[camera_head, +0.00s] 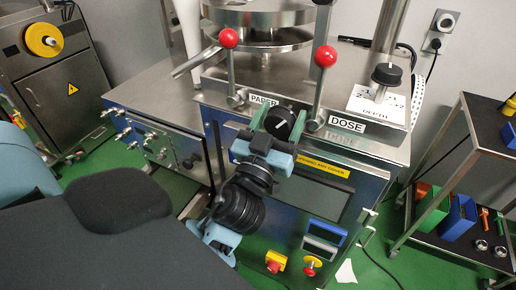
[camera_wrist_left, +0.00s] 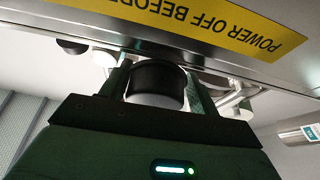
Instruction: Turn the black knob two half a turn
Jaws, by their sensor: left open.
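A black knob (camera_head: 281,122) with a white pointer line sits on the front of the steel machine, between the PAPER and DOSE labels. My left gripper (camera_head: 278,116) is at this knob, with its green fingers on either side of it. In the left wrist view the dark round knob (camera_wrist_left: 155,78) with a pale face lies between the two fingers (camera_wrist_left: 157,88). The jaws are open around it; I cannot tell whether either finger touches it. Another black knob (camera_head: 386,75) stands on the white DEPTH plate at the right. My right gripper is not in view.
Two levers with red balls, the left one (camera_head: 229,38) and the right one (camera_head: 326,56), rise close behind the gripper. A yellow warning label (camera_head: 322,165) and a dark screen (camera_head: 312,190) lie below. A cart (camera_head: 468,150) with bins stands right.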

